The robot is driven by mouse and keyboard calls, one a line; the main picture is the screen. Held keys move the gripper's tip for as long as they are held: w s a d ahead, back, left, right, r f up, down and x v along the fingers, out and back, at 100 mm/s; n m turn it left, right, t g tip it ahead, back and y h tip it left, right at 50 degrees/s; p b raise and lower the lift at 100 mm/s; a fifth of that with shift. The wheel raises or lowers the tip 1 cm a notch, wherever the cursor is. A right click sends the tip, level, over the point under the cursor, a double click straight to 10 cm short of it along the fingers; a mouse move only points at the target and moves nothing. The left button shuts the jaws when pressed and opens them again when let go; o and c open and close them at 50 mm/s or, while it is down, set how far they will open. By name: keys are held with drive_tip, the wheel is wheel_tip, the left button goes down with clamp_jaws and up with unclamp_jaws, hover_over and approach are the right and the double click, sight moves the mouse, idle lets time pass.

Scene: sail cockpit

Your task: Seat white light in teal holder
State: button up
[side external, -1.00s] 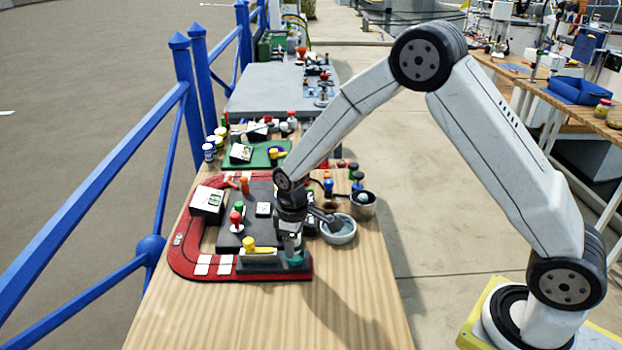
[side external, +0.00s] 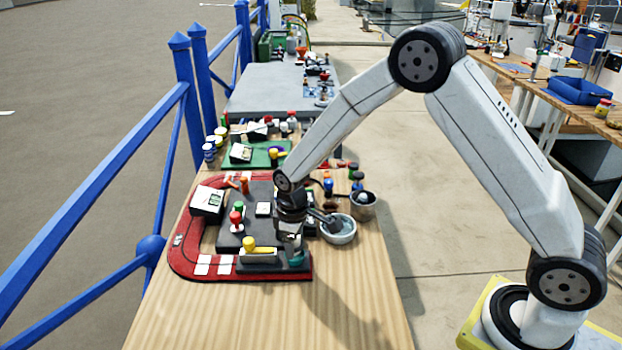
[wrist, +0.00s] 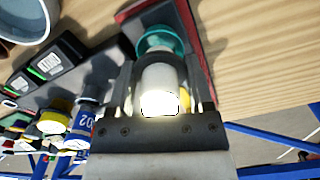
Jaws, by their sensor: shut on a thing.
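In the wrist view my gripper (wrist: 160,90) is shut on the white light (wrist: 160,85), a pale cylinder with a bright glowing end close to the camera. The teal holder (wrist: 158,38) is a round ring just beyond the light's far end. The light lines up with the holder, but I cannot tell whether it is inside it or just above. In the side view the teal holder (side external: 296,262) sits at the front right corner of the dark panel, with my gripper (side external: 293,245) directly over it. The light is mostly hidden there by my fingers.
A yellow-topped lever (side external: 252,245) stands left of the holder. A red-edged mat (side external: 190,270) surrounds the dark panel (side external: 228,240). A grey bowl (side external: 340,232) is close on the right, with a metal cup (side external: 362,204) behind it. Bare wood lies in front.

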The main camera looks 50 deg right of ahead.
drive_tip(key=shift+f, duration=0.65)
drive_tip(key=o, duration=1)
drive_tip(key=shift+r, duration=0.15)
drive_tip(key=shift+r, duration=5.35)
drive_tip(key=shift+s, duration=0.1)
drive_tip(key=shift+s+d+r, duration=0.15)
drive_tip(key=shift+s+d, duration=0.15)
drive_tip(key=shift+s, duration=0.25)
drive_tip(key=s+d+m+t, duration=0.1)
drive_tip(key=s, duration=0.4)
drive_tip(key=s+d+m, duration=0.2)
drive_tip(key=s, duration=0.3)
drive_tip(key=s+d+m+t, duration=0.1)
drive_tip(key=s+m, duration=0.1)
drive_tip(key=s, duration=0.4)
drive_tip(key=shift+s+d+f+t, duration=0.1)
drive_tip(key=shift+d+f+t, duration=0.1)
drive_tip(key=shift+f+t, duration=0.1)
